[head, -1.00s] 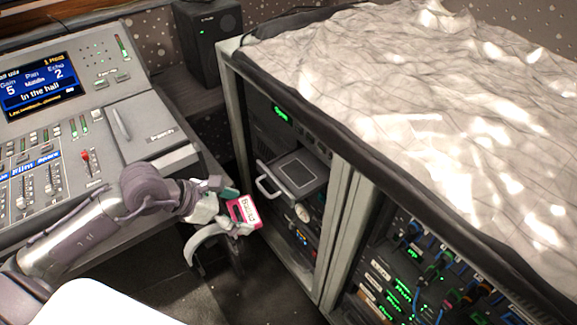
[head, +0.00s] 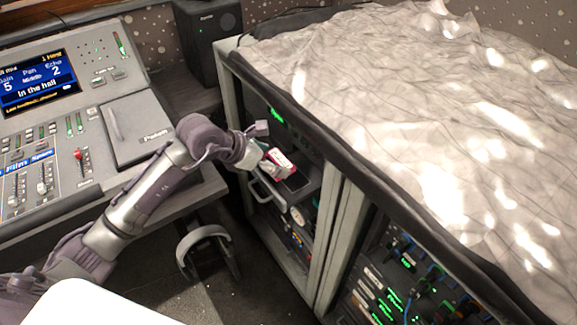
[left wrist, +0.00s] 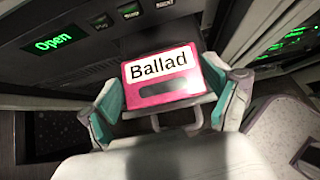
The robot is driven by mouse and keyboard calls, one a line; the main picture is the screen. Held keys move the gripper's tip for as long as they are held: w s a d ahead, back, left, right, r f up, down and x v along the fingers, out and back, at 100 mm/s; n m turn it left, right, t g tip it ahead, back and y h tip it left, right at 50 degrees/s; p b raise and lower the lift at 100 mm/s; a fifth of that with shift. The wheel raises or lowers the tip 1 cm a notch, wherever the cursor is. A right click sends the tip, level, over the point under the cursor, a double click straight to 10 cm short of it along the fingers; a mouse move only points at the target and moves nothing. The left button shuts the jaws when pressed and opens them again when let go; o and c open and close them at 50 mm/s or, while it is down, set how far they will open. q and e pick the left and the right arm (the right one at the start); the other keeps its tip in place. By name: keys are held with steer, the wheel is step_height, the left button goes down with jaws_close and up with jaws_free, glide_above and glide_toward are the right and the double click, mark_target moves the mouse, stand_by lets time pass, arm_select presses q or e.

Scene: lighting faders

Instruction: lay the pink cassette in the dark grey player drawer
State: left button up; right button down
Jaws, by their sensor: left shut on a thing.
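The pink cassette (head: 277,163), with a white label reading "Ballad" in the left wrist view (left wrist: 160,78), is held in my left gripper (head: 262,160). In the left wrist view the gripper's teal-padded fingers (left wrist: 160,108) are shut on the cassette's two sides. The dark grey player drawer (head: 300,186) sticks out of the rack, with a grey handle at its front. My right gripper is not in view.
The rack frame (head: 333,225) stands around the drawer, with a cloth-covered top (head: 420,110) above. A green "Open" display (left wrist: 53,43) is lit on the panel. The mixing desk (head: 140,185) and a black speaker (head: 208,40) are at left.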

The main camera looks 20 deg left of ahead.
arm_select(q)
steer(key=w+d, duration=0.1)
steer(key=w+d+f, duration=0.1)
steer(key=w, duration=0.1)
steer(key=shift+w+d+p, duration=0.25)
steer(key=shift+d+p, duration=0.05)
steer(key=shift+d, duration=0.1)
step_height(320, 180, down, 5)
steer(key=shift+s+p, duration=0.1)
steer(key=shift+p, duration=0.2)
steer(key=shift+f, duration=0.35)
steer(key=shift+w+f, duration=0.2)
steer(key=o, duration=1)
steer(key=shift+f, duration=0.1)
